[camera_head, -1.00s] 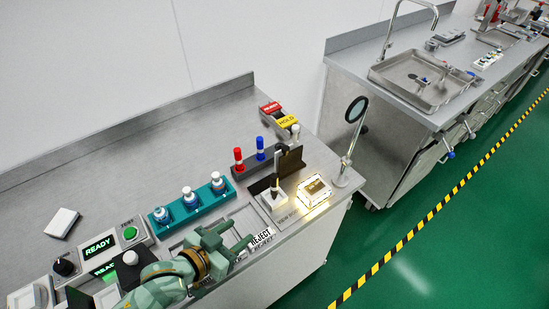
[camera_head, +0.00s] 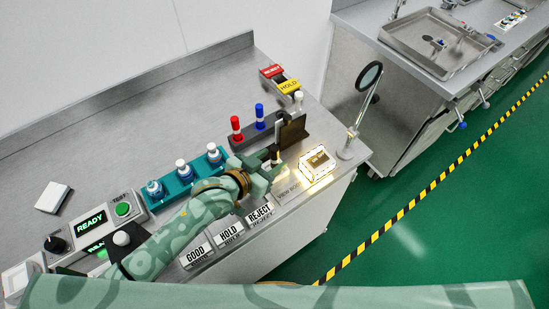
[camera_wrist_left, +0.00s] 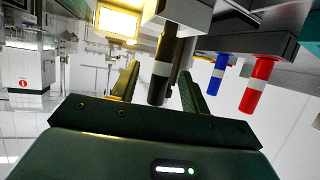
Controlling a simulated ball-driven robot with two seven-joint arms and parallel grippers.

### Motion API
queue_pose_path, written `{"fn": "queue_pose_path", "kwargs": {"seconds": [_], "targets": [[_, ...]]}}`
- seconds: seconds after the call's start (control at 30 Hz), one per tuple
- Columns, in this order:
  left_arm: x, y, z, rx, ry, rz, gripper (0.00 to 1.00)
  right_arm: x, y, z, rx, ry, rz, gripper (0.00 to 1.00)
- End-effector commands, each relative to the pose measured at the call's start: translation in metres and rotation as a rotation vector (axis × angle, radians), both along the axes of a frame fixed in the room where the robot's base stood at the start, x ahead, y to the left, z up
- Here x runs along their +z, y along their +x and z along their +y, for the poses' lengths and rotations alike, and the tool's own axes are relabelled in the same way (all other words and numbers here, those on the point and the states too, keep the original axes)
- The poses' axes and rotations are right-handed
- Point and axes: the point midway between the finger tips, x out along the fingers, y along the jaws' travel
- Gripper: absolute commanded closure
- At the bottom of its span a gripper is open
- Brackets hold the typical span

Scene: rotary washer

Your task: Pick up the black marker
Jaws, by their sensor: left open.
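In the head view my left gripper (camera_head: 268,172) is at the right end of the bench, by the holder, and hides most of the black marker. My right gripper is not in view.
A red marker (camera_head: 236,128) and a blue marker (camera_head: 260,116) stand in a dark rack behind the gripper. A dark upright plate (camera_head: 293,132), a lit block (camera_head: 317,163) and a magnifier (camera_head: 370,76) are close on the right. A teal rack (camera_head: 213,152) of bottles lies left.

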Motion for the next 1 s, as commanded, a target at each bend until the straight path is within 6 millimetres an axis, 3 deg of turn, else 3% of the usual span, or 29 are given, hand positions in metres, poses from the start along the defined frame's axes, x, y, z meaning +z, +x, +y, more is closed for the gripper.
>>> {"fn": "queue_pose_path", "kwargs": {"seconds": [0.23, 0.5, 0.53, 0.7, 1.0], "targets": [[-0.019, 0.028, -0.021, 0.0, -0.001, -0.001, 0.54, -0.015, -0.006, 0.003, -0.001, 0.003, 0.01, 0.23], [-0.019, 0.032, -0.023, 0.0, 0.0, 0.0, 0.54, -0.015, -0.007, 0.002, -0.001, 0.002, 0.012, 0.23], [-0.019, 0.032, -0.023, 0.0, 0.0, 0.0, 0.57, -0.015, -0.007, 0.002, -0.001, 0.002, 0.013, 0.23], [-0.019, 0.032, -0.023, 0.0, 0.0, 0.0, 1.0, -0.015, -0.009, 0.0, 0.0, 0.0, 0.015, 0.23], [-0.018, 0.032, -0.023, 0.0, 0.0, 0.0, 1.0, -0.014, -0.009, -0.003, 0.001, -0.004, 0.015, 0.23]]}}
